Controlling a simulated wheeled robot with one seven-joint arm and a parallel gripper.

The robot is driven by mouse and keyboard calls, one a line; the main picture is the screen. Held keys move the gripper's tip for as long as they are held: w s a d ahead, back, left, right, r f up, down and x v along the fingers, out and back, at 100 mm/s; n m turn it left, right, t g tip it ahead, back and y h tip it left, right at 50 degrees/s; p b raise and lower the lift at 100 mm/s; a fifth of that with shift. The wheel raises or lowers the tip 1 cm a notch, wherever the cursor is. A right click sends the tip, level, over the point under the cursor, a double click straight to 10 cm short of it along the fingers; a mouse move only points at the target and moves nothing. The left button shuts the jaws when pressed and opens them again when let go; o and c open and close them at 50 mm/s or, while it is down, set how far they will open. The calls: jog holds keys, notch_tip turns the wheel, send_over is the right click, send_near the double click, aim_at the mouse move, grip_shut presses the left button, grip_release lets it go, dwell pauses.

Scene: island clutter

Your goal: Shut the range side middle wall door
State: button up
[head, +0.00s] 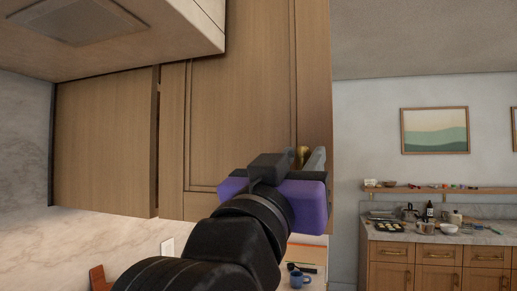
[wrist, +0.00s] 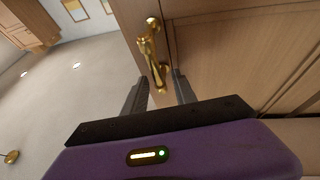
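A wood wall-cabinet door (head: 240,90) with a framed panel fills the upper middle of the head view, and its face fills the upper right of the wrist view (wrist: 240,50). A dark gap runs along its left side; I cannot tell how far it stands open. Its brass handle (wrist: 150,48) is near the door's edge, and a bit of it shows in the head view (head: 302,153). My gripper (wrist: 162,77) is open, with its fingertips on either side of the handle's lower end. I cannot tell whether they touch it. The purple gripper body (head: 312,200) hides the door's lower corner.
Below are a marble backsplash and a blue mug (head: 299,280). A far counter (head: 440,235) with several dishes stands at the right. The space right of the door is clear.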

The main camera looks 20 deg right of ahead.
jog(key=shift+w+d+r, duration=0.1)
jog(key=shift+w+d, duration=0.15)
grip_shut()
jog(key=shift+s+d, duration=0.1)
jog(key=shift+d, duration=0.1)
dwell(1.1)
